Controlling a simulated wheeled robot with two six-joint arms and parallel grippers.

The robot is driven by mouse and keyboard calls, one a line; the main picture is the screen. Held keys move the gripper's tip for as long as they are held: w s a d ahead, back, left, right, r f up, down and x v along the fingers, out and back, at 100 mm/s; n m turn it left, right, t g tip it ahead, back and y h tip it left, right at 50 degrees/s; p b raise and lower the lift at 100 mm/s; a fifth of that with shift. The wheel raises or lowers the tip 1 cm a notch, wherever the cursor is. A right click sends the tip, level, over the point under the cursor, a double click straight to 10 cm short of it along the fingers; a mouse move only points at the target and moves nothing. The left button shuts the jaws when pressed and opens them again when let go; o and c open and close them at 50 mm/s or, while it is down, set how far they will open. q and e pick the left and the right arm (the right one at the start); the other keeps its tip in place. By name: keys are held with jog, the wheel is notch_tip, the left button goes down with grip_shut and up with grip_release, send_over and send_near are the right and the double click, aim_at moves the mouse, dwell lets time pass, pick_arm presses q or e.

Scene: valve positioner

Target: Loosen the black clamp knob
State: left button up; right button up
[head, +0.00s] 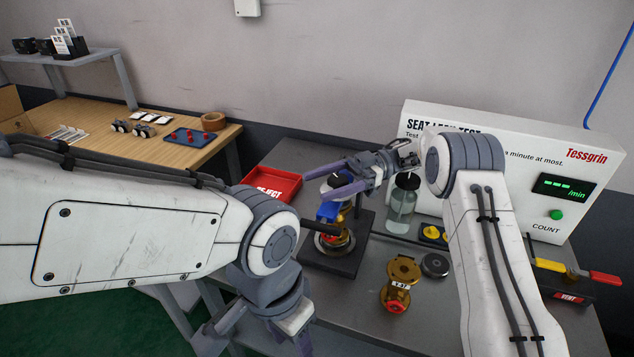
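The black clamp knob (340,181) shows as a dark round top, partly hidden by my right gripper. It sits over a clamp with a blue part (327,212) and a brass valve body (336,243) on a dark base plate (345,263). My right gripper (318,186) reaches in from the right, its two purple fingers apart on either side of the knob. Whether they touch it I cannot tell. My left gripper (262,338) hangs low at the bottom edge, away from the clamp, with its fingers spread and partly cut off.
A red reject tray (272,183) stands behind left of the clamp. A bottle (403,205), a brass valve (400,280) tagged on its front and a dark disc (435,265) stand to the right. A white seat leak tester (510,170) closes off the back.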

jog(key=shift+r, duration=0.3)
jog(key=r, duration=0.1)
jog(key=r+p, duration=0.1)
jog(key=r, duration=0.1)
jog(key=r+p, duration=0.1)
jog(key=shift+d+r, duration=0.3)
jog(key=s+d+r+p, duration=0.5)
jog(key=d+p, duration=0.4)
jog(key=p, duration=0.4)
jog(key=shift+s+d+r, duration=0.3)
jog(key=shift+s+r, duration=0.1)
jog(key=shift+s, duration=0.05)
